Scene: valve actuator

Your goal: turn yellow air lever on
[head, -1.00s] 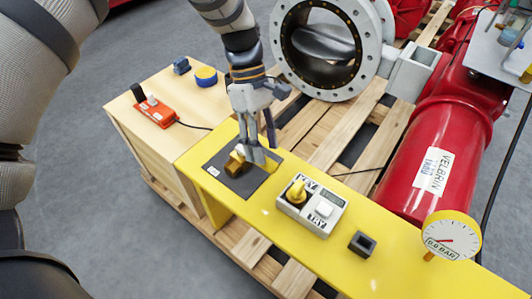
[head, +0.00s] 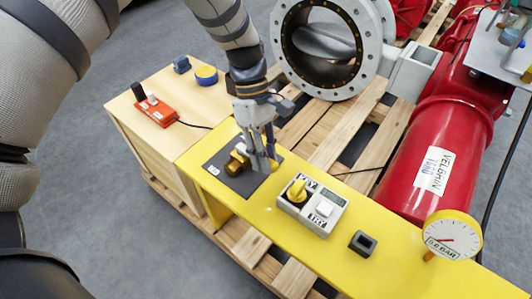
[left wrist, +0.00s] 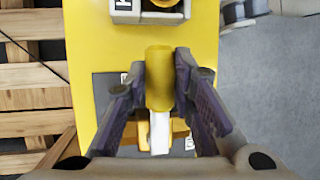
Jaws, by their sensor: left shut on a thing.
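The yellow air lever (left wrist: 160,78) is a rounded handle on a pale stem (left wrist: 159,133), seen in the left wrist view. My left gripper (left wrist: 167,80) is shut on it, with one finger along each side. In the head view my left gripper (head: 264,164) reaches down onto the dark square plate (head: 217,168) on the yellow beam. A brass valve body (head: 237,162) sits on that plate beside the fingers. The lever itself is mostly hidden by the fingers in the head view. My right gripper is not in view.
A grey control box (head: 322,224) with a yellow knob (head: 297,192) stands right of the plate on the yellow beam (head: 405,275). A gauge (head: 453,236), a black square socket (head: 362,243) and a red cylinder (head: 436,150) lie farther right. An orange device (head: 156,110) rests on the wooden box.

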